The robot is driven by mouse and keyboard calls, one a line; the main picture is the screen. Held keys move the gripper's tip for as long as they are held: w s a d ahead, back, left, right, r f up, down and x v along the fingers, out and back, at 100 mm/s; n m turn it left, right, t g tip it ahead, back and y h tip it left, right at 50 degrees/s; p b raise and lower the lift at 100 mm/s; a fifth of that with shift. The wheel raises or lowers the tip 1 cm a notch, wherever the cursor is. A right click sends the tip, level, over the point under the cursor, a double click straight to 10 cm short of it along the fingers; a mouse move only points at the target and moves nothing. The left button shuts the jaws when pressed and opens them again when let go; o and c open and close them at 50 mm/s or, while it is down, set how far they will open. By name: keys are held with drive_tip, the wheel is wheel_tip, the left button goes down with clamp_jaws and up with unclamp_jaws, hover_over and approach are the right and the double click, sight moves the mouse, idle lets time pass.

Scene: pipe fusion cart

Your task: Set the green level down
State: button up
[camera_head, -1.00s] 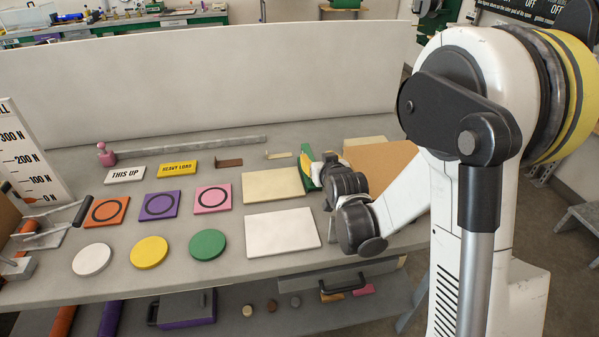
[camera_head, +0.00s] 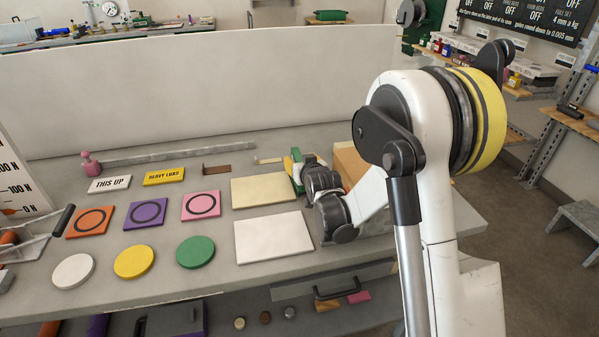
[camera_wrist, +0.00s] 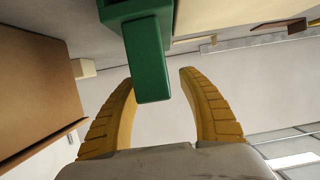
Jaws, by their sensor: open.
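The green level (camera_wrist: 151,62) is a green bar at the top middle of the wrist view, its near end between and just past my fingertips. A part of it also shows in the head view (camera_head: 297,177), beside the right edge of the cream board. My gripper (camera_wrist: 158,78) has two yellow ribbed fingers standing apart, with space on both sides of the level's end. In the head view my dark wrist hides most of the level and fingers. I cannot tell whether its underside rests flat on the bench.
A cream board (camera_head: 264,189) and a white board (camera_head: 273,238) lie left of my wrist. A brown box (camera_head: 349,166) stands close on the right, also in the wrist view (camera_wrist: 35,95). Coloured tiles and discs fill the bench further left. A tall pale panel (camera_head: 190,90) closes the back.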

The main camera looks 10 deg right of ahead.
clamp_jaws()
